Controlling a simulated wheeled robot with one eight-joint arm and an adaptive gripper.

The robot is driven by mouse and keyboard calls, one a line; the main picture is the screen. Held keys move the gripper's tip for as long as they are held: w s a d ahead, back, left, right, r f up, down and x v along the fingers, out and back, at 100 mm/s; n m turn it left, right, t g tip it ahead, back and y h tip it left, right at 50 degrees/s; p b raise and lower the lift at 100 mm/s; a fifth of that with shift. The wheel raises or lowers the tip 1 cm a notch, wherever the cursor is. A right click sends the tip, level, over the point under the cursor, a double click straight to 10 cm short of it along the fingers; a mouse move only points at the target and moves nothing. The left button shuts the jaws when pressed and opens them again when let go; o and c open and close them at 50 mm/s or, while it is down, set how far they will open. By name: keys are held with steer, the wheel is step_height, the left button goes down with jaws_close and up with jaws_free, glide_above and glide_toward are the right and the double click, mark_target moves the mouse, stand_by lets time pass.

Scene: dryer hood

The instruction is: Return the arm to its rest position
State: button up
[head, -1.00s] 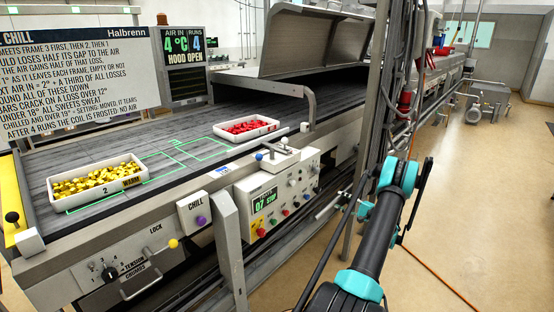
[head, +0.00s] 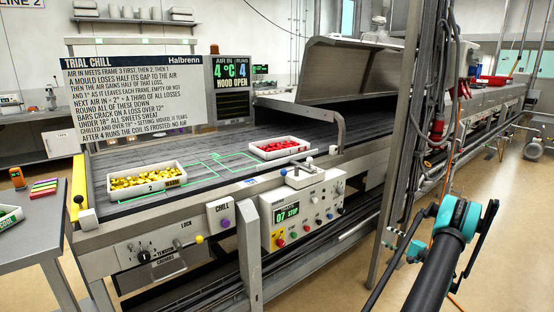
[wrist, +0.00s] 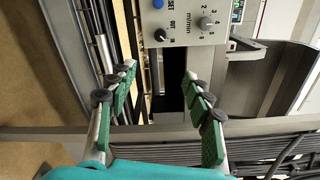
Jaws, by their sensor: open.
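My gripper (wrist: 158,88) shows in the wrist view, its two green-padded fingers spread apart with nothing between them. The gripper's fingers cannot be made out in the head view.
The conveyor (head: 215,145) carries a white tray of yellow sweets (head: 108,183) and a white tray of red sweets (head: 252,154). A raised hood (head: 350,68) stands behind. A grey post (head: 402,150) with cables stands close to my arm. A side table (head: 30,235) is at left. Floor at right is open.

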steer(key=a+r+n+g+h, duration=0.1)
steer(key=a+r+n+g, duration=0.1)
steer(key=a+r, duration=0.4)
steer(key=a+r+n+g, duration=0.1)
steer(key=a+r+g, duration=0.2)
steer(key=a, duration=0.5)
steer(key=s+a+r+n+g+h, duration=0.3)
steer(key=s+a+r, duration=0.3)
steer(key=s+a, duration=0.55)
steer(key=s+a+r+n+g+h, duration=0.15)
steer(key=s+a, duration=0.25)
steer(key=s, duration=0.4)
steer(key=s+a+n+h, duration=0.2)
steer(key=s+a+n, duration=0.15)
steer(key=s, duration=0.35)
steer(key=s+f+n+h, duration=0.2)
steer(key=s+f+h, duration=0.1)
steer(key=s, duration=1.2)
steer(key=shift+s+n, duration=0.15)
steer(key=shift+n, duration=0.15)
